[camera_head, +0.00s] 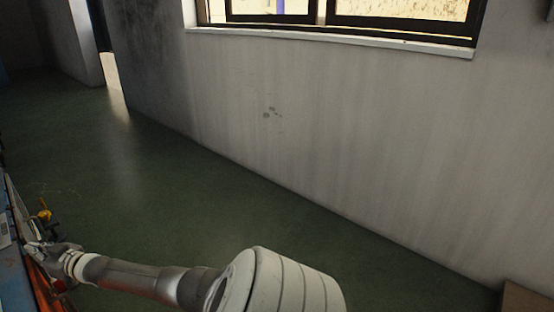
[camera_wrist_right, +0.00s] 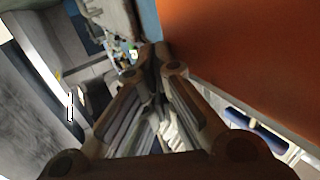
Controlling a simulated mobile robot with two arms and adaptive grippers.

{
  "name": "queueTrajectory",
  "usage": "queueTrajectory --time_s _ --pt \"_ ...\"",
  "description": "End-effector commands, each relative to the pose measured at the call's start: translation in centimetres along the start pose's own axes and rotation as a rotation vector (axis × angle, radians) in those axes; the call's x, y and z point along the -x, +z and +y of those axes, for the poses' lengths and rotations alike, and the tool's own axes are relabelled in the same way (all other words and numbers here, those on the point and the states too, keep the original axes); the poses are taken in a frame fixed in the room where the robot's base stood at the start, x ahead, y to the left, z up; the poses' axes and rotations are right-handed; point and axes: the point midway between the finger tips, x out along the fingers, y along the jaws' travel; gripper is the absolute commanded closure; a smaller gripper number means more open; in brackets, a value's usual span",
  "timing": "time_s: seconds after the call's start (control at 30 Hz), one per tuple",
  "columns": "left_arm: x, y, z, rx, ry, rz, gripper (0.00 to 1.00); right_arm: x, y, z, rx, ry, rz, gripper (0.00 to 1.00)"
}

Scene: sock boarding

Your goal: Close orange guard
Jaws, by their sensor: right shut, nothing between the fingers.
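The orange guard (camera_wrist_right: 250,50) shows as a large flat panel across the upper right of the right wrist view. A narrow orange strip of it (camera_head: 40,284) shows at the lower left edge of the head view; the rest is out of frame or hidden. My right gripper (camera_head: 32,246) is at the far left of the head view, close to this strip. In the right wrist view its fingers (camera_wrist_right: 154,54) are shut and empty, just beside the panel's left edge. I cannot tell whether they touch it. My left gripper is in neither view.
Blue machine parts (camera_head: 12,285) line the lower left edge of the head view. A small yellow part (camera_head: 44,210) stands just beyond my right gripper. Open green floor (camera_head: 150,190) runs along a grey wall (camera_head: 330,130) with a window. A brown object (camera_head: 526,300) is at the lower right.

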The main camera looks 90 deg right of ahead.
Motion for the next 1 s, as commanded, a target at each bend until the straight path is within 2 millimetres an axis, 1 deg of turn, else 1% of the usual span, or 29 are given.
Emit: queueTrajectory --time_s 0.03,0.67,0.77,0.87,1.0 --pt "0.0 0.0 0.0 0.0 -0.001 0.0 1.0 -0.2 -0.2 -0.6 -0.003 -0.008 0.006 1.0" --pt "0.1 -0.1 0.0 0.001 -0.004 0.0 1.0 -0.2 -0.5 -1.1 -0.007 -0.016 0.013 1.0" --pt "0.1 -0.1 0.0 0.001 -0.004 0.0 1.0 0.3 -0.3 -1.1 -0.008 -0.016 0.012 1.0" --pt "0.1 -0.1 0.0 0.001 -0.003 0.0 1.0 1.2 -0.2 -1.1 -0.009 -0.016 0.01 1.0" --pt "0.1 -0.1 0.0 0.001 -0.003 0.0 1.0 3.1 0.0 -0.9 -0.007 -0.013 0.006 1.0"
